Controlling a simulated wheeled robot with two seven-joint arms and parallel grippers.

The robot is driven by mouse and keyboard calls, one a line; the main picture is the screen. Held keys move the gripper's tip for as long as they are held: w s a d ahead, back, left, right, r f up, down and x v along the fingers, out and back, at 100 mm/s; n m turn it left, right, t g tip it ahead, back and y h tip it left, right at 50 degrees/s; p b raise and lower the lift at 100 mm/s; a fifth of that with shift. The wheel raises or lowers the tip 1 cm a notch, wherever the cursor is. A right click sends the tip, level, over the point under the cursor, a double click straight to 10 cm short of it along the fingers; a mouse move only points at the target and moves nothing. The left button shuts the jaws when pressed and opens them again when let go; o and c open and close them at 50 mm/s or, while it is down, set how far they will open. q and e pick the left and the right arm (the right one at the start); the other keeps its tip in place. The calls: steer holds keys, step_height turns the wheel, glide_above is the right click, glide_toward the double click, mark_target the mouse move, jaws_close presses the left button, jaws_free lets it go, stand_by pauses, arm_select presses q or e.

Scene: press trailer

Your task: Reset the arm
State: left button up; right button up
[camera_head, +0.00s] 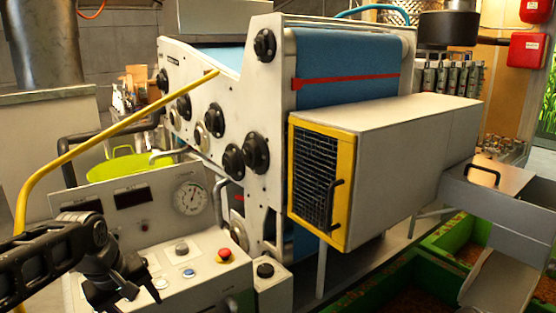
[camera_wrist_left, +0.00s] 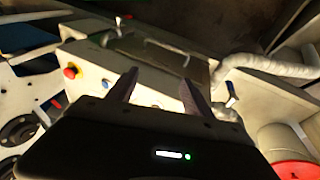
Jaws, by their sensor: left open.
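My left arm (camera_head: 45,262) comes in from the left in the head view. Its gripper (camera_head: 118,288) is in front of the control panel (camera_head: 150,240), over its left part. In the left wrist view the two fingers stand apart and the gripper (camera_wrist_left: 160,88) is open, with nothing seen between them. The panel carries a red button (camera_head: 224,254), a blue button (camera_head: 189,273) and a round gauge (camera_head: 190,197). The red button also shows in the wrist view (camera_wrist_left: 71,71), left of the fingers. I cannot tell if the gripper touches the panel. My right gripper is not in view.
A press machine (camera_head: 235,90) with a blue belt (camera_head: 345,62) stands behind the panel. A box with a yellow-framed grille (camera_head: 318,185) juts out to the right. A yellow rail (camera_head: 110,130) runs above my left arm. Green bins (camera_head: 405,285) stand at lower right.

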arm_select(q)
steer(key=w+d+f+m+t+h, duration=0.15)
steer(key=d+f, duration=0.25)
steer(key=f, duration=0.4)
steer(key=d+f+m+b, duration=0.1)
steer(key=d+f+m, duration=0.1)
steer(key=d+f, duration=0.35)
steer(key=w+d+f+m+h, duration=0.1)
steer(key=d+f+m, duration=0.15)
steer(key=f, duration=0.65)
steer(key=s+d+f+g+b, duration=0.1)
steer(key=s+d+f, duration=0.4)
steer(key=s+f, duration=0.6)
steer(key=s+d+f+g+b, duration=0.1)
steer(key=s+d+f+g, duration=0.3)
steer(key=s+f, duration=0.8)
steer(key=s, duration=0.2)
steer(key=shift+s+d+h, duration=0.35)
steer(key=shift+s, duration=0.05)
steer(key=shift+c, duration=0.2)
